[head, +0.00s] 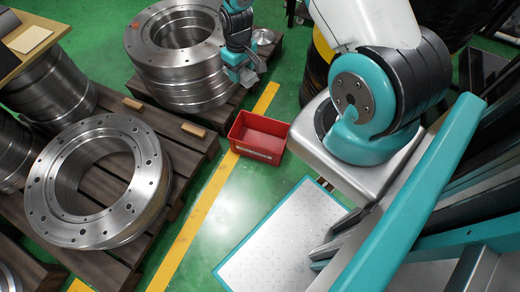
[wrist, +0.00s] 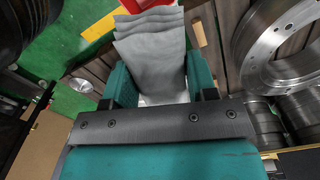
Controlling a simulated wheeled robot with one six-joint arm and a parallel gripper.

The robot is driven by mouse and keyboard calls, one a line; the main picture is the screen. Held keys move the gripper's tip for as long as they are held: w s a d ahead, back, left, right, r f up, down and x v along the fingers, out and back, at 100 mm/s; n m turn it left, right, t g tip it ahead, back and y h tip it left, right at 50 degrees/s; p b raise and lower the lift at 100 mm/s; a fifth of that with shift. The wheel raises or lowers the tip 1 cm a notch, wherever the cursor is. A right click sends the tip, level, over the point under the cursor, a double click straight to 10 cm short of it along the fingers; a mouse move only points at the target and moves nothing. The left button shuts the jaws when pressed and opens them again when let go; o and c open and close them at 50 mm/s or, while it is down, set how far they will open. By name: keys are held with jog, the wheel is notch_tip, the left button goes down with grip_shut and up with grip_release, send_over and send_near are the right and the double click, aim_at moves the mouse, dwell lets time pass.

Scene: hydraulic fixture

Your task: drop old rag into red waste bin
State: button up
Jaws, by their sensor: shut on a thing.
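The old rag (wrist: 155,50) is a grey, folded cloth between the two teal fingers of my gripper (wrist: 160,88) in the wrist view. My gripper is shut on it. The red waste bin (head: 250,143) stands open on the green floor in the middle of the head view. Its visible inside looks empty. In the wrist view, part of the red bin (wrist: 148,4) shows beyond the rag at the top edge, and the rag hides some of it. In the head view my gripper (head: 246,74) is above and left of the bin; the rag is hard to make out there.
Stacked steel rings (head: 182,75) stand on a wooden pallet close to my gripper. Another large ring (head: 50,185) lies on a pallet (head: 185,150) at left. A yellow floor line (head: 213,187) passes beside the bin. Green floor is free around the bin's front.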

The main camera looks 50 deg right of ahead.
jog(key=d+f+b, duration=0.3)
jog(key=f+b, duration=0.7)
jog(key=f, duration=0.2)
jog(key=d+f+b, duration=0.4)
jog(key=f+b, duration=0.6)
jog(key=f, duration=0.2)
jog(key=d+f+b, duration=0.3)
jog(key=f+b, duration=0.7)
jog(key=f, duration=0.3)
jog(key=shift+d+b, duration=0.2)
jog(key=shift+b, duration=0.2)
jog(key=shift+w, duration=0.1)
jog(key=o, duration=1.1)
jog(key=shift+c, duration=0.2)
jog(key=shift+r, duration=0.1)
notch_tip(320, 180, up, 17)
jog(key=p, duration=0.8)
jog(key=shift+r+p, duration=0.15)
jog(key=shift+p, duration=0.25)
